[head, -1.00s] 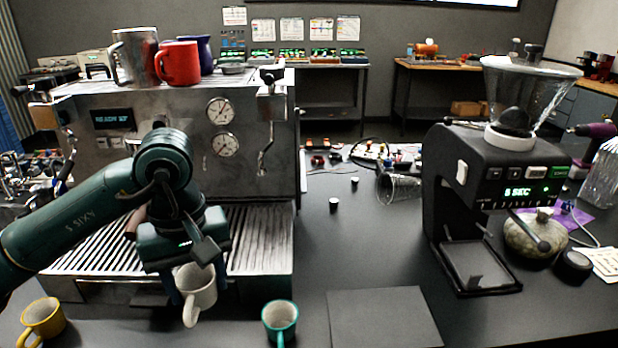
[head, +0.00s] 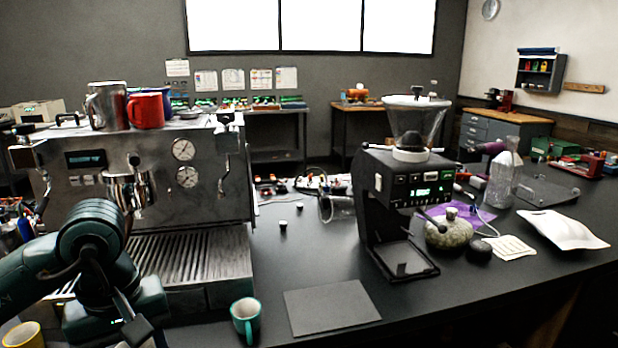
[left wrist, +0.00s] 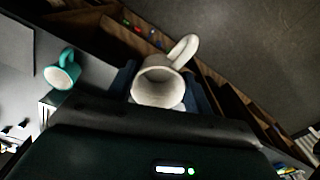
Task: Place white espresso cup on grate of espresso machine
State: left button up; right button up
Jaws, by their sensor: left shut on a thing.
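The white espresso cup (left wrist: 158,88) is held in my left gripper (left wrist: 162,92), between its blue finger pads in the left wrist view; its mouth faces the camera. In the head view my left arm fills the lower left, and the fingertips and white cup are out of frame. The silver espresso machine (head: 88,178) stands at the left with its ribbed metal grate (head: 190,255) at the front. My arm covers the left part of the grate, and the visible right part is empty. My right gripper is not in view.
A teal cup (head: 246,318) stands in front of the machine, also seen in the left wrist view (left wrist: 62,72). A yellow cup (head: 22,336) is at the lower left. A dark flat mat (head: 332,306) and a black grinder (head: 395,205) are to the right.

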pick_arm(q)
jog(key=w+d+f+m, duration=0.1)
jog(key=d+f+m, duration=0.2)
jog(key=f+m, duration=0.3)
jog(key=shift+w+d+f+m+p, duration=0.2)
jog(key=shift+w+f+m+p, duration=0.15)
jog(key=shift+f, duration=0.25)
jog(key=shift+s, duration=0.1)
